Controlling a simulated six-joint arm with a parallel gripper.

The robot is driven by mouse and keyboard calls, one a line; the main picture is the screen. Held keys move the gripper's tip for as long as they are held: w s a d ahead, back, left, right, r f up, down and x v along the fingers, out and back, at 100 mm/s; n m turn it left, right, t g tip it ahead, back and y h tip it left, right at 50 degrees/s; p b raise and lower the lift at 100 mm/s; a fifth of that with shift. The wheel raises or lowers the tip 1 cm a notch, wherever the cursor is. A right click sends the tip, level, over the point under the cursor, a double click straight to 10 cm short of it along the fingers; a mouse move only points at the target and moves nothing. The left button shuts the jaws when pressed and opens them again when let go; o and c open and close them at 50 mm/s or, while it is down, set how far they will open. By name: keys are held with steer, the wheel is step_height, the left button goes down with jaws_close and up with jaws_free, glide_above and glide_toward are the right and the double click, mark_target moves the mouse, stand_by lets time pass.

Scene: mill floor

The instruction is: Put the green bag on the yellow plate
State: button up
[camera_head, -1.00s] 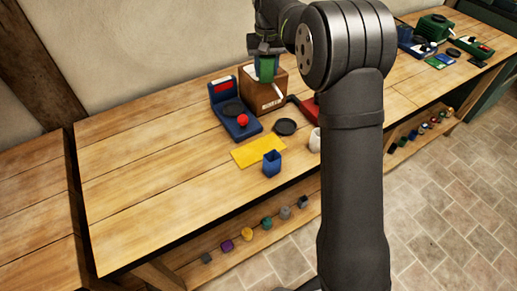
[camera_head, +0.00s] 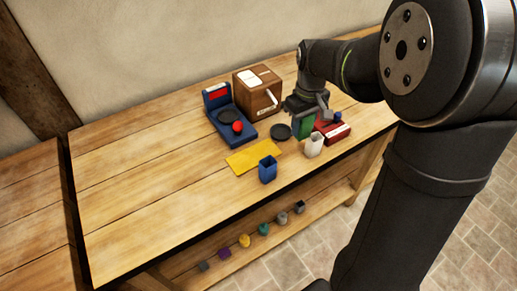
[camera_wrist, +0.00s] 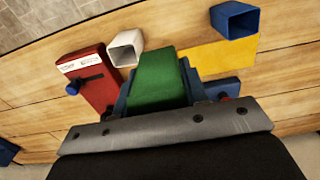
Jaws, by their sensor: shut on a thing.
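My gripper (camera_head: 305,108) is shut on the green bag (camera_head: 304,128), which hangs below it at the right of the work area, behind the white cup. In the wrist view the green bag (camera_wrist: 157,82) fills the space between the fingers. The yellow plate (camera_head: 253,157) lies flat on the bench, to the left of the gripper, with nothing seen on it. It also shows in the wrist view (camera_wrist: 215,55), right of the bag. I cannot tell how high the bag is above the bench.
A blue open cup (camera_head: 267,170) stands at the plate's front edge. A white open cup (camera_head: 314,146) and a red device (camera_head: 333,131) are near the bag. The bench's left is clear.

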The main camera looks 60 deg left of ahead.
steer(key=s+a+f, duration=0.4)
steer(key=a, duration=0.1)
steer(key=s+a+f, duration=0.2)
steer(key=a, duration=0.1)
steer(key=shift+s+a+f, duration=0.1)
steer(key=shift+s+f, duration=0.05)
steer(key=shift+s, duration=0.15)
steer(key=shift+f, duration=2.05)
steer(key=o, duration=1.1)
steer(key=shift+f, duration=0.15)
step_height(320, 180, up, 12)
steer(key=shift+r, duration=0.2)
